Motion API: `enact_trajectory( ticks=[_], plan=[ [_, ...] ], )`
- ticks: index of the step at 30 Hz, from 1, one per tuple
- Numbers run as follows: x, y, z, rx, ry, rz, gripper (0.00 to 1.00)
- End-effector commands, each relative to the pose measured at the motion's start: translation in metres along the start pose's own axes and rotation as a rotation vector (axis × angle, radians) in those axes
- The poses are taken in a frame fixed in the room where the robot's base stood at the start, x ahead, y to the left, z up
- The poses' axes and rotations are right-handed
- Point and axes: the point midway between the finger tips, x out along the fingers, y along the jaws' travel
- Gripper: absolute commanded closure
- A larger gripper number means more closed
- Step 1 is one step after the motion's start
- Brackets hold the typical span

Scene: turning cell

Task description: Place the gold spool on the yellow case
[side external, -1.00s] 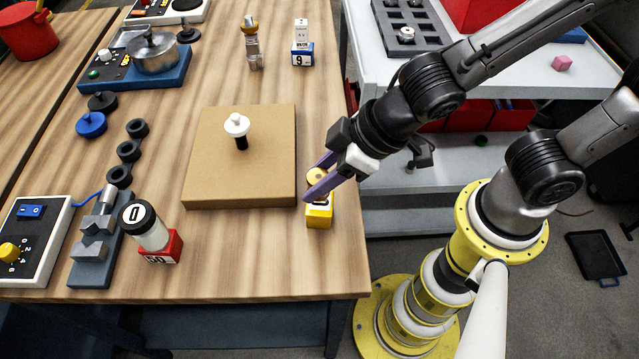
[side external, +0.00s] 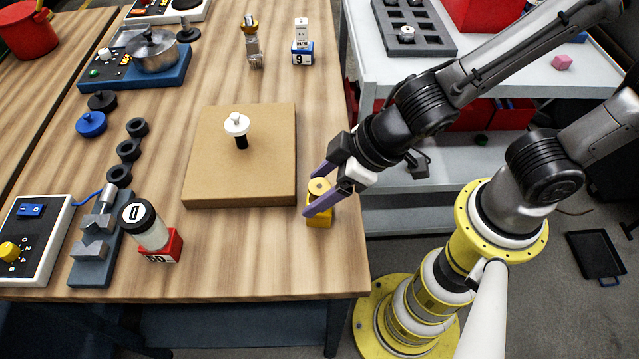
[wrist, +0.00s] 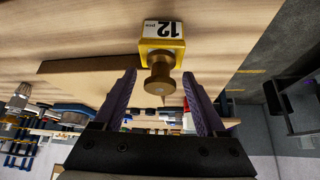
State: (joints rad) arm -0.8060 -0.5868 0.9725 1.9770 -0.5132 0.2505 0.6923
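The gold spool (side external: 319,187) stands on top of the yellow case (side external: 322,219) at the table's right edge. In the wrist view the spool (wrist: 159,78) appears upright and touching the case (wrist: 150,43), whose white label reads 12. My gripper (side external: 310,194) is open, with one purple finger on each side of the spool. The wrist view shows a gap between each finger and the spool. The near finger hides part of the case's top in the side view.
A brown board (side external: 215,175) with a white-topped black piece (side external: 237,125) lies just left of the case. A red case with a jar (side external: 150,232) stands further left. A blue case (side external: 302,57) stands at the back. Table between is clear.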

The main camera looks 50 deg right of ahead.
Motion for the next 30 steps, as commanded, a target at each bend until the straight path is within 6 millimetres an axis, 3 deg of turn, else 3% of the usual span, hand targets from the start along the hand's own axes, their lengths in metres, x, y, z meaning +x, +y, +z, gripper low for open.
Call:
enact_trajectory(
  ticks=[8,14,21,30],
  plan=[
    [-0.005,0.000,-0.003,-0.001,0.002,0.000,0.27],
    [-0.036,-0.001,-0.003,-0.001,0.004,-0.002,0.27],
    [-0.087,-0.001,-0.003,-0.001,0.006,-0.002,0.27],
    [-0.120,0.000,-0.002,0.000,0.000,0.000,0.27]
  ],
)
